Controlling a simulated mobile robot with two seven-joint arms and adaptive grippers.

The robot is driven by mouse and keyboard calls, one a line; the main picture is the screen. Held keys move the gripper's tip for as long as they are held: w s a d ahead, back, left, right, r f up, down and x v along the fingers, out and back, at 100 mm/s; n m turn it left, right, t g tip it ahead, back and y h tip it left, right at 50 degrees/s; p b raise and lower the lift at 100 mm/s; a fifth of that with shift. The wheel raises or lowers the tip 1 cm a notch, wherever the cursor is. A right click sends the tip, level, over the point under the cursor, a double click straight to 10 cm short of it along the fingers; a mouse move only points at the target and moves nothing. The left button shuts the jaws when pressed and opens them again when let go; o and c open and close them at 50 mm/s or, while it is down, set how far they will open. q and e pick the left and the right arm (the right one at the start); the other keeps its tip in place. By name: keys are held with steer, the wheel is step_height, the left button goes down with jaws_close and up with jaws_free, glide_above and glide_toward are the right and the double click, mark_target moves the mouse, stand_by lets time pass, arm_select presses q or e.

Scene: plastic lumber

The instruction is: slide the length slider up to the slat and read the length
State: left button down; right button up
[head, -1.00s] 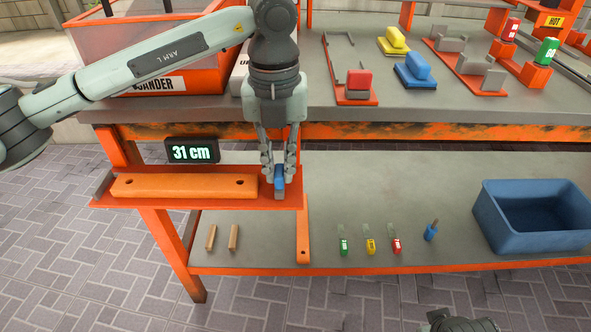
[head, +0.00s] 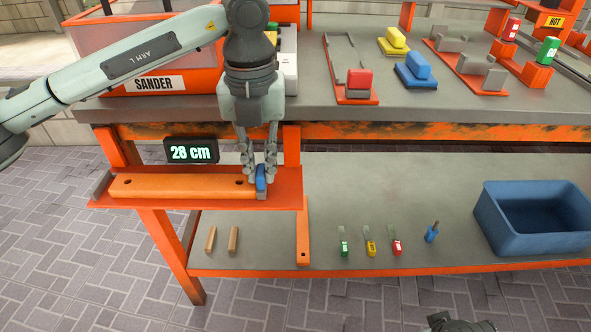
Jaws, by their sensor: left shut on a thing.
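The orange slat (head: 180,186) lies lengthwise on the orange measuring shelf (head: 284,196), its left end by a grey stop. The length slider (head: 262,178), with a blue handle and a grey plate, stands at the slat's right end and appears to touch it. My left gripper (head: 258,176) points down and is shut on the blue handle. The display (head: 191,151) behind the slat reads 28 cm. My right gripper is not clearly seen; only a dark part of my body shows at the bottom edge.
Below, the lower shelf holds two wooden pegs (head: 233,239), several small coloured tags (head: 370,247), a blue-handled tool (head: 432,233) and a blue bin (head: 535,220). On the bench above are the sander box (head: 155,84) and red, yellow and blue blocks. The measuring shelf is clear right of the slider.

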arm_select(q)
steer(key=shift+a+b, duration=0.3)
steer(key=shift+a, duration=0.95)
steer(key=c, duration=1.4)
jaws_free()
steer(key=shift+o, duration=0.2)
steer(key=shift+r, duration=0.15)
step_height(320, 180, up, 7)
steer(key=p, duration=0.3)
steer(key=shift+p, duration=0.35)
